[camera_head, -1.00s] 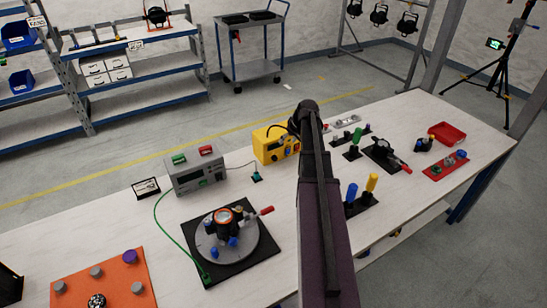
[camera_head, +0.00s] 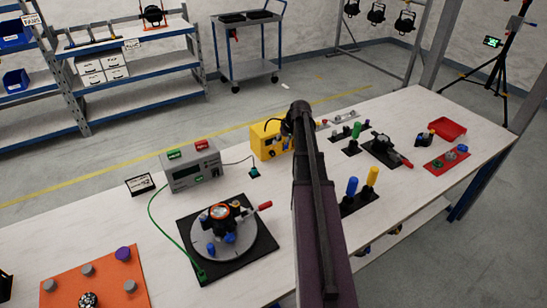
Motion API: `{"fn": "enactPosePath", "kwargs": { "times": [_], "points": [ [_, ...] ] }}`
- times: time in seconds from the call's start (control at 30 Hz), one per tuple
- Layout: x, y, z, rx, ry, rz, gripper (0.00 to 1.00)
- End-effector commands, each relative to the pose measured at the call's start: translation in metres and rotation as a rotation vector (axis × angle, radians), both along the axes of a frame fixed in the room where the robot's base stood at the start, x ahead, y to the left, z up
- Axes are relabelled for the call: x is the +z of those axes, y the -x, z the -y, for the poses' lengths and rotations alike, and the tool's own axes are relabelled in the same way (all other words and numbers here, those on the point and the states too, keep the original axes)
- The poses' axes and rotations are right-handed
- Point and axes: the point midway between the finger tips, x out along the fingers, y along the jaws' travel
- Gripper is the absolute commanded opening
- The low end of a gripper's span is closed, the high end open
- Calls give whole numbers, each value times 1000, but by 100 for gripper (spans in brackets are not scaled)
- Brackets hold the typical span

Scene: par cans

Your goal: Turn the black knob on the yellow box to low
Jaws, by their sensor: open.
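The yellow box (camera_head: 257,136) stands near the table's far edge, just left of my arm's end. Its front has small dark details, and my arm covers its right part. I cannot make out the black knob or its setting. My gripper (camera_head: 288,129) shows only as a dark shape beside the arm's end, overlapping the box's right side in the picture. It is open. Its fingertips are mostly hidden, and I cannot tell whether they touch the box.
A grey instrument box (camera_head: 192,168) with a green cable stands left of the yellow box. A black plate with a round turntable (camera_head: 237,247) is in front. Blue and yellow pegs (camera_head: 372,177) and a red tray (camera_head: 447,131) are to the right.

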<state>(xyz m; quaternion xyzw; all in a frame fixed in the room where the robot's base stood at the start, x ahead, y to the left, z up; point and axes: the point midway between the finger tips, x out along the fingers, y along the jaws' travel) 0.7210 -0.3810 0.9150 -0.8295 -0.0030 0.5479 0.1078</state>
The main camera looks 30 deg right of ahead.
Motion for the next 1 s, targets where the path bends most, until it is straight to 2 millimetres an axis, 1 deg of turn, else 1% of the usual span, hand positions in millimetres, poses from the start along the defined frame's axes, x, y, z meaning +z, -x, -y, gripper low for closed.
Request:
{"fn": "enactPosePath", "kwargs": {
  "times": [0.03,0.1,0.8,1.0],
  "points": [
    [-8,-3,-1,1,0,0,69],
    [-14,-5,-2,1,0,0,69],
    [-68,-29,-10,2,0,0,69],
    [-79,-35,-12,3,0,1,69]
  ]
}}
